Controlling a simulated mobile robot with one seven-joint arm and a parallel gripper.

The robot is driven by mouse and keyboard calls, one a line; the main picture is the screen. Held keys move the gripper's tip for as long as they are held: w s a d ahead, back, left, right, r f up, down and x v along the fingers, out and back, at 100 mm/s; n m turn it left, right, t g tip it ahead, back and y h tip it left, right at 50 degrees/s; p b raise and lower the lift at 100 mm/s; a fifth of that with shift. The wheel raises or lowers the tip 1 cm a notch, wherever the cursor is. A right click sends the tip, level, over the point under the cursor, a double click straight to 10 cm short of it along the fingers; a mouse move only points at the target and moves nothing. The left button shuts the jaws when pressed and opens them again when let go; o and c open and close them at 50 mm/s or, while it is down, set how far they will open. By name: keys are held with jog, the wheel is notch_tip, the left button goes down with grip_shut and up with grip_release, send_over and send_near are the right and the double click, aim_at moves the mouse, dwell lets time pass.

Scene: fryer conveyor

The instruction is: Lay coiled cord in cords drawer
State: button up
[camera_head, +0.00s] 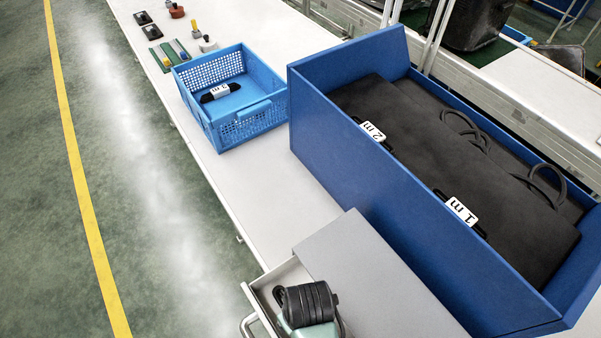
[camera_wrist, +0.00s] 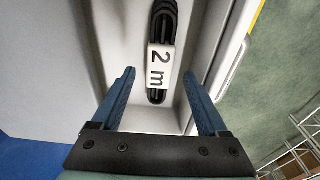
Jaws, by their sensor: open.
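A black coiled cord with a white "2 m" tag (camera_wrist: 161,65) lies in the open grey drawer (camera_wrist: 120,20), seen in the wrist view. My gripper (camera_wrist: 158,77) is open above the drawer, its two blue fingers on either side of the cord in the picture and apart from it. Whether the cord rests fully on the drawer floor is hard to tell. In the head view the drawer (camera_head: 262,293) is pulled out under a grey cabinet top (camera_head: 375,275). My wrist covers much of it and hides the cord and fingertips there.
A blue basket (camera_head: 262,118) on the white bench holds another dark tagged cord (camera_head: 217,92). A high-walled blue bin (camera_head: 365,190) holds black items with "2 m" (camera_head: 372,131) and "1 m" (camera_head: 461,211) tags. Small parts stand at the bench's far end. The floor at left is clear.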

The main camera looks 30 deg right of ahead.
notch_tip(320, 180, up, 8)
jog(key=s, duration=0.1)
jog(key=shift+r, duration=0.15)
